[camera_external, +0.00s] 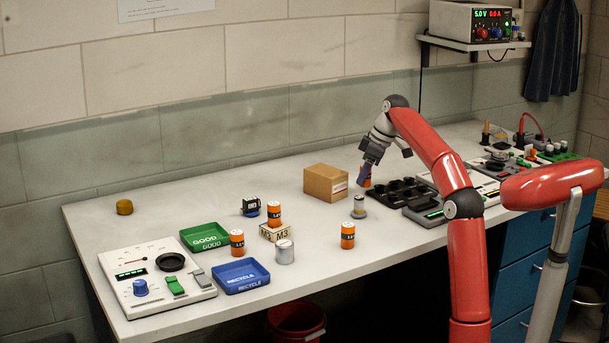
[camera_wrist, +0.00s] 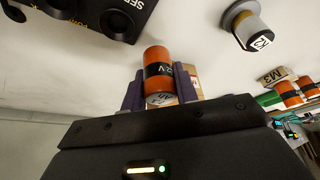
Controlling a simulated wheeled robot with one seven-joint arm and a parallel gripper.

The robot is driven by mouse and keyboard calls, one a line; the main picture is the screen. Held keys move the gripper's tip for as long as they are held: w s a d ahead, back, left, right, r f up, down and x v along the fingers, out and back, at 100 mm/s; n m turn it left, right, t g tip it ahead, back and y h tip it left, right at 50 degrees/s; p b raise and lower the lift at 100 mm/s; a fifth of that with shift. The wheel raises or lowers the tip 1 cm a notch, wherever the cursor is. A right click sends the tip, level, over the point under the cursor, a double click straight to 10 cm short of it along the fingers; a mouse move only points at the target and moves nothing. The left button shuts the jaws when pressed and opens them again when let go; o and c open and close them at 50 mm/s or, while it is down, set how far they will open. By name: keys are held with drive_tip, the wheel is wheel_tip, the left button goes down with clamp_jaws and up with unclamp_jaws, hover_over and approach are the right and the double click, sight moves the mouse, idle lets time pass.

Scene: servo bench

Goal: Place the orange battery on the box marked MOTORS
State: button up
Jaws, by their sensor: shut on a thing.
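My gripper (camera_external: 366,174) is shut on an orange battery with a dark label band (camera_wrist: 158,72), seen between the two purple fingers in the wrist view. In the external view only a small orange part of it (camera_external: 367,182) shows below the fingers, low over the bench behind the black tray. I cannot tell whether it touches the bench. A brown cardboard box (camera_external: 325,183) stands closed just left of my gripper, apart from it. Its small label is too small to read. Part of a brown box (camera_wrist: 191,76) shows behind the battery in the wrist view.
A black tray (camera_external: 401,191) and a pale cylinder (camera_external: 359,208) stand near my gripper. Other orange batteries stand at the front (camera_external: 347,236), at the left (camera_external: 237,243) and on the M3 box (camera_external: 274,230). Green GOOD (camera_external: 205,250) and blue RECYCLE (camera_external: 241,286) trays lie further left.

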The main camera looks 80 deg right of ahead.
sight(364, 185)
drive_tip(key=shift+f+b, duration=0.6)
drive_tip(key=shift+f, duration=1.2)
drive_tip(key=shift+f, duration=0.2)
drive_tip(key=o, duration=1)
drive_tip(key=shift+o, duration=0.2)
drive_tip(key=shift+r, duration=0.15)
drive_tip(key=shift+r, duration=0.3)
drive_tip(key=p+v, duration=0.3)
drive_tip(key=v, duration=0.6)
drive_tip(key=shift+o, duration=0.4)
drive_tip(key=shift+v, duration=1.3)
